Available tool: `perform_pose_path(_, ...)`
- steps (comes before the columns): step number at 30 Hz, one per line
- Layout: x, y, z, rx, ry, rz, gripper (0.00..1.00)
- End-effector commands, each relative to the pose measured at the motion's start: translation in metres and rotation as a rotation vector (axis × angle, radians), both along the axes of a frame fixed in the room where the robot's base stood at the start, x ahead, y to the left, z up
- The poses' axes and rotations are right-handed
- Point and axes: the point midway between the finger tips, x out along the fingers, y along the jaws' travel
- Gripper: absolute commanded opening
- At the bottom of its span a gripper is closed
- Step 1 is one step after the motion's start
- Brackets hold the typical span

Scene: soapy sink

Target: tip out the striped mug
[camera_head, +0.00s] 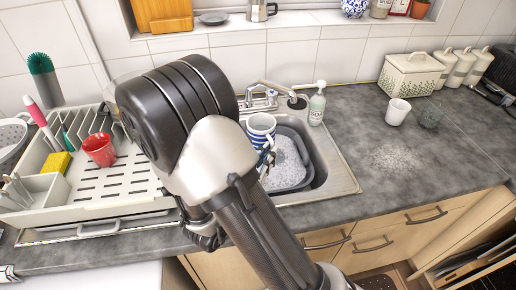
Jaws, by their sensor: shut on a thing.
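The striped mug (262,126), white with blue bands, is held over the soapy sink (338,180). Its rim faces up, and it looks roughly upright with perhaps a slight tilt. My gripper (267,152) is shut on the mug's near side and largely hidden behind my arm. Grey-white suds (289,160) fill the dark basin below and beside the mug. The mug's contents cannot be made out.
The faucet (262,99) and soap bottle (317,104) stand behind the sink. A dish rack (85,205) with a red mug (99,149) is at left. A white cup (398,111) and grey cup (430,117) stand right. The front right counter is clear.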

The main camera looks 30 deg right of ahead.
Motion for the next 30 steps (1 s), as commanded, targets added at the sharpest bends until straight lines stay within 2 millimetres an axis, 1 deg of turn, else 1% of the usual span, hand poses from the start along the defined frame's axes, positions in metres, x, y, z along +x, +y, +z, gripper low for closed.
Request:
perform_pose_path(5, 0.001, 0.001, 0.004, -0.05, 0.086, -0.002, 0.0)
perform_pose_path(8, 0.002, 0.002, 0.014, -0.112, 0.193, -0.003, 0.0)
perform_pose_path(12, 0.004, 0.002, 0.02, -0.173, 0.295, -0.003, 0.0)
perform_pose_path(23, 0.012, 0.007, 0.032, -0.349, 0.6, -0.004, 0.0)
perform_pose_path(30, 0.021, 0.013, 0.039, -0.494, 0.848, -0.004, 0.0)
